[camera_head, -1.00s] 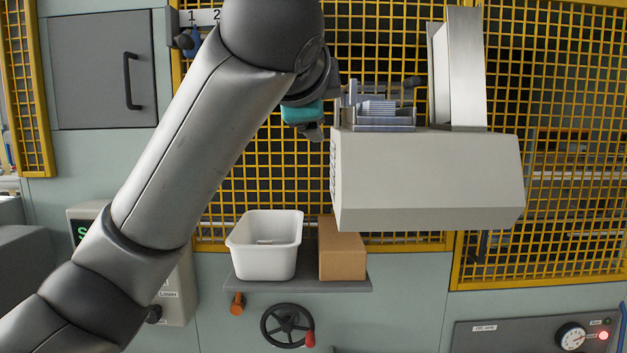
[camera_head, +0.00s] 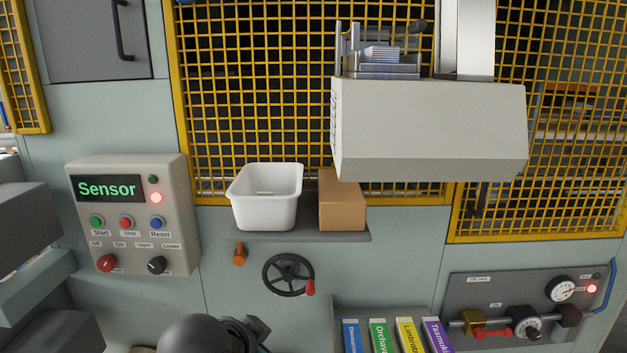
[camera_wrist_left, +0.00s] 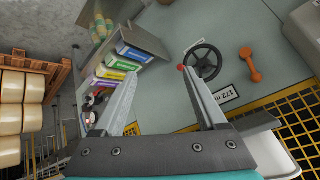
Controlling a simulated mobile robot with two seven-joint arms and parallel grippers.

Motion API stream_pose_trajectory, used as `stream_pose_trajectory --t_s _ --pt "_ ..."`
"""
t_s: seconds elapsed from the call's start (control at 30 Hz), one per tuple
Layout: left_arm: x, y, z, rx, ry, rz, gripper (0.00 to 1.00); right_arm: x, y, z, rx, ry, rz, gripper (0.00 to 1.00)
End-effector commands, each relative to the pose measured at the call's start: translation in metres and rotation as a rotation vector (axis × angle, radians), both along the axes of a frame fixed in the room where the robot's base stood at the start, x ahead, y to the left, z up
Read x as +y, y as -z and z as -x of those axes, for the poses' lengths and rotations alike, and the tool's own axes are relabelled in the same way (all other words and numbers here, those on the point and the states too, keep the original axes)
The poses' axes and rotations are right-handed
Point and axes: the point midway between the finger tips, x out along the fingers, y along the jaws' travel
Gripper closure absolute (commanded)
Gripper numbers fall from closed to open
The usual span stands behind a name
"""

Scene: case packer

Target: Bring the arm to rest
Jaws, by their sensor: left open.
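My left arm (camera_head: 195,335) shows only at the bottom edge in the head view, as a dark rounded link with part of the wrist. Its fingers are not clear there. In the left wrist view my left gripper (camera_wrist_left: 158,76) has its two grey fingers spread apart with nothing between them. Beyond the fingers are the pale green machine front and the black handwheel (camera_wrist_left: 204,62), which lies past the right fingertip. My right gripper is in neither view.
A shelf (camera_head: 300,236) carries a white bin (camera_head: 264,212) and a brown carton (camera_head: 342,208). A control box (camera_head: 180,220) reading "Sensor" is at left. A handwheel (camera_head: 288,262) and orange knob (camera_head: 239,255) are below the shelf. Coloured cartons (camera_head: 380,335) stand lower right. A beige housing (camera_head: 430,125) projects above.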

Motion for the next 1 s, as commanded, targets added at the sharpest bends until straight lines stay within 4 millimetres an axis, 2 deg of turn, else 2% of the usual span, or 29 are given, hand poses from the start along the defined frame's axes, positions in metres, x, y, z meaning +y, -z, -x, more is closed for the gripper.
stream_pose_trajectory --t_s 0.03,0.1,0.3,0.5,0.7,0.77,1.0 --pt "0.006 0.019 0.016 0.044 -0.034 0.019 0.26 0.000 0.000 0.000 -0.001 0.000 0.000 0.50" --pt "0.015 0.041 0.037 0.095 -0.085 0.042 0.26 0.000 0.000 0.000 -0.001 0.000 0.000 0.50" --pt "0.041 0.093 0.104 0.235 -0.235 0.088 0.26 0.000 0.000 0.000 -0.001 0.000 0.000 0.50" --pt "0.063 0.124 0.165 0.344 -0.364 0.102 0.26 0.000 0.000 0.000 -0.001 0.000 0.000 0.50" --pt "0.080 0.140 0.213 0.421 -0.462 0.097 0.26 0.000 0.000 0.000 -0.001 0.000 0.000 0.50" --pt "0.085 0.143 0.227 0.442 -0.488 0.093 0.26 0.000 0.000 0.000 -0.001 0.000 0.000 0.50" --pt "0.083 0.221 0.217 0.468 -0.489 0.085 0.26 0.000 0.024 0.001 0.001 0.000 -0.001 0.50"
